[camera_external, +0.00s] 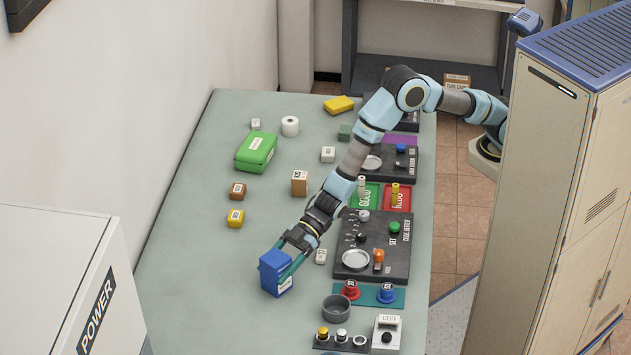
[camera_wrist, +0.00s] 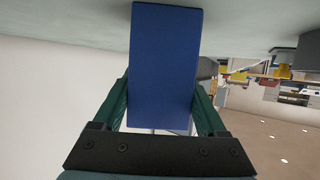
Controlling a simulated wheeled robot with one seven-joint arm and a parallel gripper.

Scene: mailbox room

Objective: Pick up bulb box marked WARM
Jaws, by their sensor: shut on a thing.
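A blue box (camera_external: 275,271) with a white label low on its right side is at the lower left part of the table in the external view. The label's text is too small to read, so I cannot tell whether it says WARM. My gripper (camera_external: 287,262) is shut on the blue box, with green fingers along its sides. In the wrist view the blue box (camera_wrist: 165,65) fills the middle between the two fingers of my gripper (camera_wrist: 160,108). I cannot tell whether the box touches the table.
The green-grey table (camera_external: 190,290) is clear left of the blue box. A dark control panel (camera_external: 375,245) and a grey round bowl (camera_external: 337,307) are to the right. A green case (camera_external: 256,152) and several small boxes stand farther back. A white POWER cabinet (camera_external: 60,270) is at lower left.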

